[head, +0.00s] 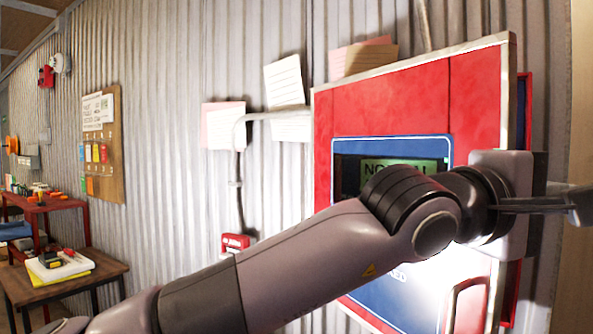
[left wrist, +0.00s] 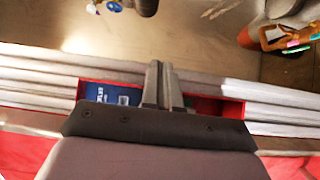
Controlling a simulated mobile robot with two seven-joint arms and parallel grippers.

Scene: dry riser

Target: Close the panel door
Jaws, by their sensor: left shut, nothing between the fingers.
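The red panel door (head: 410,95) with a pale metal rim fills the right of the head view. It carries a blue-framed display reading "NORMAL", partly hidden by my arm, and a red handle (head: 467,300) low on its right. A red edge (head: 524,90) shows behind the door's right rim, so the door looks ajar. My left arm crosses in front of the door. My left gripper (head: 578,204) is shut and empty, its fingers reaching past the door's right edge. In the left wrist view the closed fingers (left wrist: 164,88) lie over a red-edged opening with a blue label (left wrist: 112,96).
The corrugated metal wall (head: 170,130) has papers and a notice board (head: 102,140). A wooden table (head: 70,275) and red cart stand at far left. In the left wrist view, a tray of coloured markers (left wrist: 285,38) sits at upper right.

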